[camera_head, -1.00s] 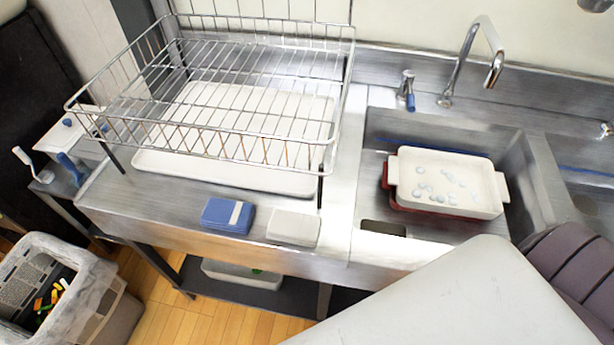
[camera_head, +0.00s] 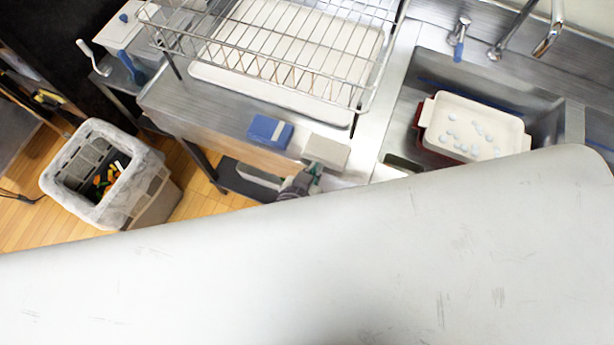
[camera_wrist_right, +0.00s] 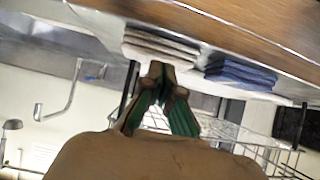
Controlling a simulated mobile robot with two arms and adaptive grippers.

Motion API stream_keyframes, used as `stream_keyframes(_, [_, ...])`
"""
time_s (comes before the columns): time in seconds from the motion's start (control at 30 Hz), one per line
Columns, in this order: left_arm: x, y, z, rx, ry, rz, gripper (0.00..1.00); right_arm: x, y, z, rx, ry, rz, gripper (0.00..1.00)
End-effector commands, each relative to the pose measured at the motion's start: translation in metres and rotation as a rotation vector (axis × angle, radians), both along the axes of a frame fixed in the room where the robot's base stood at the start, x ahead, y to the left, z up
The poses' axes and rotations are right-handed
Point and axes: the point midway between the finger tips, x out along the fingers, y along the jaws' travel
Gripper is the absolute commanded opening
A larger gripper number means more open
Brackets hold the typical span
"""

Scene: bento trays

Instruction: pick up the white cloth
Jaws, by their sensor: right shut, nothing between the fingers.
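The folded white cloth (camera_head: 327,150) lies at the front edge of the steel counter, just right of the folded blue cloth (camera_head: 270,131). My right gripper (camera_head: 314,170) is at the counter's front edge, close to the white cloth's near side. In the right wrist view, its green-lined fingers (camera_wrist_right: 161,72) are shut and empty, with their tips beside the white cloth (camera_wrist_right: 160,47). I cannot tell whether they touch it. The blue cloth (camera_wrist_right: 240,72) lies to the right there. My left gripper is not in view.
A wire dish rack (camera_head: 290,65) stands over a white tray behind the cloths. A sink at the right holds a white dish (camera_head: 474,128) on a red one. A lined bin (camera_head: 150,190) stands on the floor at left. My large pale body part hides the foreground.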

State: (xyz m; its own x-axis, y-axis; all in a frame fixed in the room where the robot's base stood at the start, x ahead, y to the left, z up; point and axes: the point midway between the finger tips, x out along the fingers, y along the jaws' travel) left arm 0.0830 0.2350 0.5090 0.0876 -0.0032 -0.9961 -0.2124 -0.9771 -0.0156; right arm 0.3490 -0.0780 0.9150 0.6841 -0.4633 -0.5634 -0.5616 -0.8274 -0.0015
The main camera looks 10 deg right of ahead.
Motion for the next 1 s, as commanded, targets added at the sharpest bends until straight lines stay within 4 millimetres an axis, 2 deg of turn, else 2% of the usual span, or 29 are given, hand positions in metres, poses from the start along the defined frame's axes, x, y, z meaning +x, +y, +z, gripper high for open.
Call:
stream_keyframes(0.03, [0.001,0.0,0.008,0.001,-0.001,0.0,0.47,0.011,-0.008,0.004,-0.005,-0.002,0.001,0.0])
stream_keyframes(0.1, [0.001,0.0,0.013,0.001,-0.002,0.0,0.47,0.023,-0.016,0.004,-0.004,-0.002,0.001,0.0])
stream_keyframes(0.3, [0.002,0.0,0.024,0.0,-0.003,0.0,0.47,0.049,-0.033,0.002,-0.003,0.001,0.002,0.0])
stream_keyframes(0.4, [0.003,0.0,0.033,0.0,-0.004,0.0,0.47,0.047,-0.032,-0.006,-0.004,0.004,0.004,0.0])
stream_keyframes(0.47, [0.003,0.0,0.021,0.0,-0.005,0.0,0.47,0.046,-0.031,-0.017,0.001,0.004,0.001,0.0])
stream_keyframes(0.87, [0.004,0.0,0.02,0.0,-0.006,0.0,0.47,0.044,-0.03,-0.021,0.001,0.012,0.004,0.0])
stream_keyframes(1.0, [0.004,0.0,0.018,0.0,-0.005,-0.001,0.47,0.034,-0.024,-0.024,0.002,0.018,0.006,0.0])
